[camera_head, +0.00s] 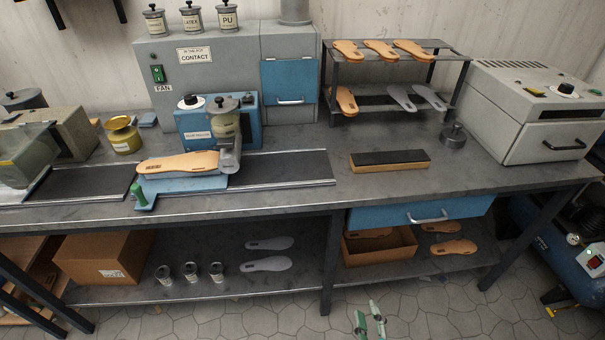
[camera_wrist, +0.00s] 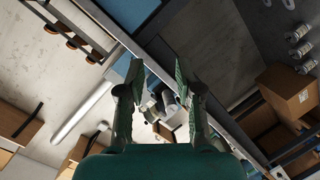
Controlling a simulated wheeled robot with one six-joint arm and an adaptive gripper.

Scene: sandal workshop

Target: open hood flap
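The hood flap (camera_head: 289,82) is a blue panel with a pale bar handle (camera_head: 291,101) near its lower edge. My gripper (camera_head: 370,318) is at the bottom of the head view, in front of the bench and far from the flap. The wrist view shows its green fingers (camera_wrist: 159,70) apart with nothing held between them. I cannot make out the flap in the wrist view.
A blue machine (camera_head: 192,128) and a sole on a carriage (camera_head: 180,164) stand on the bench left of the flap's front. A sole rack (camera_head: 390,90) stands to its right. A blue drawer (camera_head: 400,216) sits under the bench. The bench top (camera_head: 345,195) has bare space near its front edge.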

